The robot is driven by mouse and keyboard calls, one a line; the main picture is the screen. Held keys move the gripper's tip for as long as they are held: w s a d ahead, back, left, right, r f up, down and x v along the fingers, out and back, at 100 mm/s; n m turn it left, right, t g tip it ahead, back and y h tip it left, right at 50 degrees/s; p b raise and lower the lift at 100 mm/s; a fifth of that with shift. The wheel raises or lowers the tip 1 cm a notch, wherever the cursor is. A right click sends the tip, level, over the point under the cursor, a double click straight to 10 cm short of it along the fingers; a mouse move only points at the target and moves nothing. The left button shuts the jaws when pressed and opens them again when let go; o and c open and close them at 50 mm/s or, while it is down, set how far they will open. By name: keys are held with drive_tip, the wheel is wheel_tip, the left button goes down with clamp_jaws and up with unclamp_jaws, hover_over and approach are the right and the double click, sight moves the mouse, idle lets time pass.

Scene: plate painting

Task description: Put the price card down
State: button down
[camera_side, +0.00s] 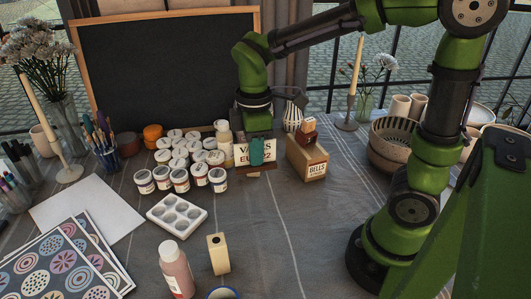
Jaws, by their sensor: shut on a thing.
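The price card (241,155) is white with dark print, of which I can read "V", "S" and "22". Its middle is covered by my gripper (257,153), whose teal fingers are shut on it from above. The card is upright and faces the camera. A brown wooden foot (252,173) shows along its lower edge. I cannot tell whether the foot touches the cloth.
A box marked "BELLS" (308,165) stands close on the right. Several lidded paint jars (181,180) stand on the left. A white palette (177,215), a pink bottle (175,268) and a cream block (218,254) are in front. The cloth (300,235) at front right is clear.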

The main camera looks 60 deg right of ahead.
wheel_tip(320, 180, up, 4)
drive_tip(key=shift+r, duration=0.25)
drive_tip(key=d+m, duration=0.8)
drive_tip(key=d, duration=0.6)
drive_tip(key=s+d+m, duration=0.4)
drive_tip(key=d+m, duration=0.1)
drive_tip(key=d, duration=0.4)
drive_tip(key=s+d+m, duration=0.5)
drive_tip(key=d+m, duration=0.1)
drive_tip(key=d, duration=0.3)
wheel_tip(320, 180, down, 16)
drive_tip(key=w+d, duration=0.3)
drive_tip(key=w+d+f, duration=0.1)
drive_tip(key=w+d, duration=0.2)
drive_tip(key=d, duration=0.1)
drive_tip(key=w+d, duration=0.4)
drive_tip(key=shift+d+f, duration=0.2)
drive_tip(key=shift+f, duration=0.1)
drive_tip(key=shift+w+d+f, duration=0.2)
drive_tip(key=shift+d, duration=0.1)
drive_tip(key=shift+f, duration=1.55)
